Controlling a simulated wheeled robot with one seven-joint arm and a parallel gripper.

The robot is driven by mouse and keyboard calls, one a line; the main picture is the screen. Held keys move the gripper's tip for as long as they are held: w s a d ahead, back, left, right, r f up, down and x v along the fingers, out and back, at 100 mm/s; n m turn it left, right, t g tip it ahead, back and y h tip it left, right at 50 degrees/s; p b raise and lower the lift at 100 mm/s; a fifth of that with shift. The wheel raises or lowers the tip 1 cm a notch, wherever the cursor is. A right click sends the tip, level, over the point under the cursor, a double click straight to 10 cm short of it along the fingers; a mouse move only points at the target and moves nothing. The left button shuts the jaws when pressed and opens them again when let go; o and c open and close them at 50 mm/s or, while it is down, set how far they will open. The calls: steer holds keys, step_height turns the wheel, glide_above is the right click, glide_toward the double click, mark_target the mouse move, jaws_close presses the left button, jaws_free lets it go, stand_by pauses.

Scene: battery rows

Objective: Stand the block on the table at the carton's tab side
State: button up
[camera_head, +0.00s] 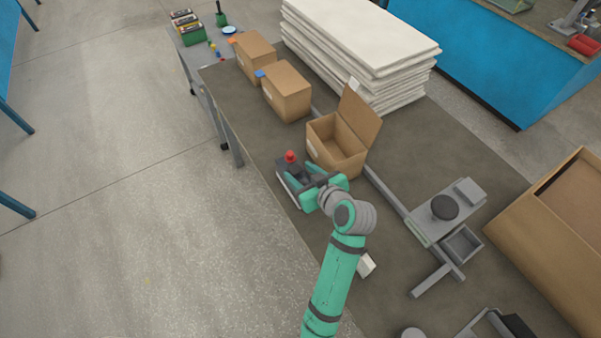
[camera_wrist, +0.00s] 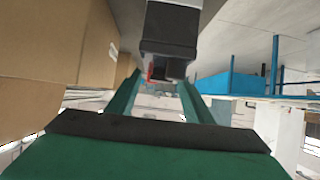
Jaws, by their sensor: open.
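The open cardboard carton (camera_head: 322,151) stands on the grey table (camera_head: 230,88), its lid raised at the back right with a small white tag on top. A dark block (camera_head: 287,178) with a red knob and a pale lower edge is on the table, in front and left of the carton. My gripper (camera_head: 310,185) is open close to the block, and partly hides it. In the wrist view a dark grey block (camera_wrist: 172,32) shows at the top, beyond the open green fingers (camera_wrist: 157,92). I cannot tell whether they touch it. A brown carton wall (camera_wrist: 50,45) fills the left.
Two closed cartons (camera_head: 288,92) (camera_head: 256,60) and a stack of white sheets (camera_head: 360,45) stand farther back. A grey scale-like device (camera_head: 447,212) and a large open box (camera_head: 530,225) are to the right. The table is bare near its left edge.

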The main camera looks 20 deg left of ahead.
steer(key=v, duration=1.2)
steer(key=shift+w, duration=0.15)
